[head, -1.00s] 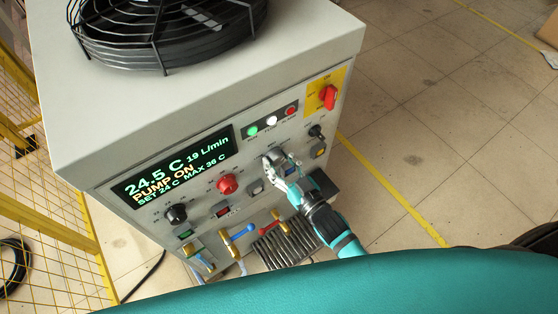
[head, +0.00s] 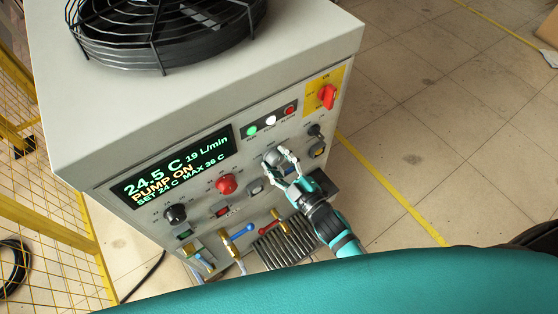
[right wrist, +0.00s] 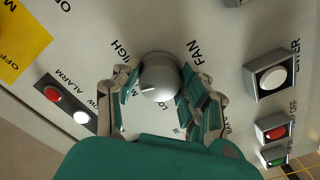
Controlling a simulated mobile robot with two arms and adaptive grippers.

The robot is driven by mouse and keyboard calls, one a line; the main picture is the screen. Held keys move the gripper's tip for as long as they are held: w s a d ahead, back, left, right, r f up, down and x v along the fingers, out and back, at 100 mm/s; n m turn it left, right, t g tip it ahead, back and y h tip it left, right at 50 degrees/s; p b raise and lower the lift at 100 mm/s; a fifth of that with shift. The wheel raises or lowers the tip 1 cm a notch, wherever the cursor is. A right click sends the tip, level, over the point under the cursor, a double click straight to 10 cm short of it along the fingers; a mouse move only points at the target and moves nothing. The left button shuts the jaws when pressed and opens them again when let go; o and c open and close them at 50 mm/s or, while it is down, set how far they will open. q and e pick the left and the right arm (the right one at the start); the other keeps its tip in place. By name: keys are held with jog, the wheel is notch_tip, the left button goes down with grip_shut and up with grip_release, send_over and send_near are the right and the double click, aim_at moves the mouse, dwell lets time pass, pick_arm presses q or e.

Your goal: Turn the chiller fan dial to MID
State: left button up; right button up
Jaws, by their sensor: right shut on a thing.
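The chiller's fan dial (head: 271,157) is a round grey knob on the front panel, right of the red knob. In the right wrist view the dial (right wrist: 160,78) sits under the FAN lettering, with a white mark pointing left in the picture. HIGH is printed at its upper left; lettering below it is partly covered by my fingers. My right gripper (head: 284,165) is at the panel with its fingers on opposite sides of the dial, and is shut on it. The right wrist view shows the fingers of this gripper (right wrist: 160,98) around the knob. My left gripper is out of view.
The chiller (head: 130,110) carries a lit display (head: 175,168) reading 24.5 C and PUMP ON. A red knob (head: 226,184), black knob (head: 175,214), red-on-yellow switch (head: 327,96) and blue-handled valve (head: 237,232) are nearby.

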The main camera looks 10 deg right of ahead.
jog(key=shift+r+n, duration=0.2)
jog(key=shift+n, duration=1.3)
jog(key=o, duration=0.9)
jog(key=shift+c, duration=0.2)
jog(key=o, duration=0.3)
jog(key=shift+w+a+f, duration=0.1)
jog(key=v, duration=1.2)
jog(key=shift+f, duration=0.1)
